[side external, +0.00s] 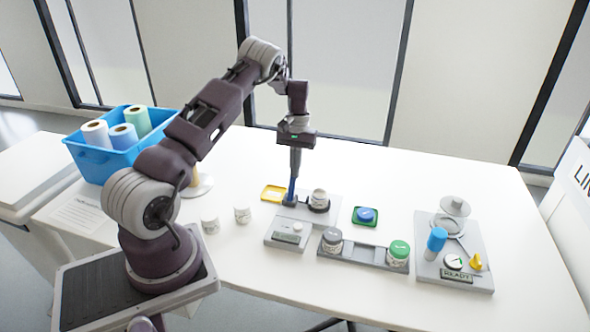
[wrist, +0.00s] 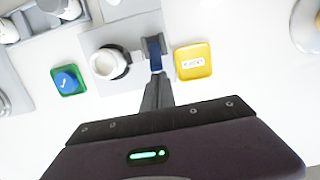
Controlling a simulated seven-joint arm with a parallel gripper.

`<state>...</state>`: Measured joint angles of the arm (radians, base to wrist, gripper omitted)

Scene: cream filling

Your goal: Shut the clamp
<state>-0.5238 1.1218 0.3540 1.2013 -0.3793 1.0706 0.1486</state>
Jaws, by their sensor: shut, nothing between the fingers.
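The clamp (side external: 291,199) stands on a grey base plate beside a white jar (side external: 319,198). Its blue lever (side external: 292,186) points up in the side view. The jar (wrist: 104,63) sits in a dark holder left of the blue lever (wrist: 154,52) in the wrist view. My gripper (side external: 294,174) is shut and points down over the lever. In the wrist view my closed fingers (wrist: 157,86) end right at the lever's near end. I cannot tell whether they touch it. Nothing is between the fingers.
A yellow tray (wrist: 194,73) lies close beside the clamp. A blue button on a green base (side external: 365,215) is on the other side. A blue bin (side external: 95,163) holds rolls at left.

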